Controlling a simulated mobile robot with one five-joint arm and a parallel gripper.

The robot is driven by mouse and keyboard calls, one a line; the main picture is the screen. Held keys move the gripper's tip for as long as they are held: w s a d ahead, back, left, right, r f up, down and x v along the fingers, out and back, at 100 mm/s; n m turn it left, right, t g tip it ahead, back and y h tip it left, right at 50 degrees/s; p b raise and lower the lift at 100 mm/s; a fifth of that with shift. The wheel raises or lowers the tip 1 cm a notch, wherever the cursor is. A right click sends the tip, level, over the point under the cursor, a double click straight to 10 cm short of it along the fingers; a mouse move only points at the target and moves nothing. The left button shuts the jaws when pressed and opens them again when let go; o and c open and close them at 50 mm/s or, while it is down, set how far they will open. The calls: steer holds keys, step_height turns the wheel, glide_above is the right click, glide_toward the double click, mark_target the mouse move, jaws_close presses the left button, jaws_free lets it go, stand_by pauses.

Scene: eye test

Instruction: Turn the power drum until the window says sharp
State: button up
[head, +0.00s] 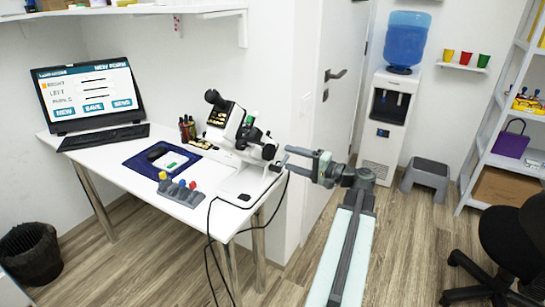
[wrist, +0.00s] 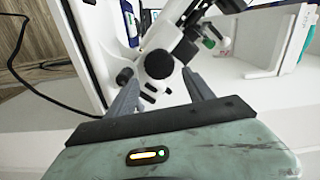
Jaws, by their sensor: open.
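A white instrument with black knobs (head: 236,128) stands on the desk's right end. A round black knob on its side, which looks like the power drum (wrist: 158,64), faces me in the wrist view; it is also near my fingertips in the head view (head: 268,152). My gripper (head: 284,158) is open, its two fingers (wrist: 159,76) pointing at the instrument, one on each side of the knob. I cannot tell whether they touch it. A small dark window with pale marks (head: 218,118) shows on the instrument; its text is too small to read.
The white desk (head: 130,172) also holds a monitor (head: 88,92), a keyboard (head: 104,137), a blue mat (head: 133,167), small bottles (head: 187,128) and a grey block with coloured knobs (head: 180,191). A black cable hangs off its front edge. A door stands behind my arm.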

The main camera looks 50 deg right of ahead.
mark_target(272, 153)
steer(key=x, duration=0.6)
steer(key=shift+w+a, duration=0.1)
steer(key=shift+a, duration=0.05)
steer(key=c, duration=1.1)
steer(key=shift+f+m, duration=0.1)
steer(key=shift+m, duration=1.3)
steer(key=o, duration=1.1)
steer(key=v, duration=0.7)
steer(key=shift+s, duration=0.4)
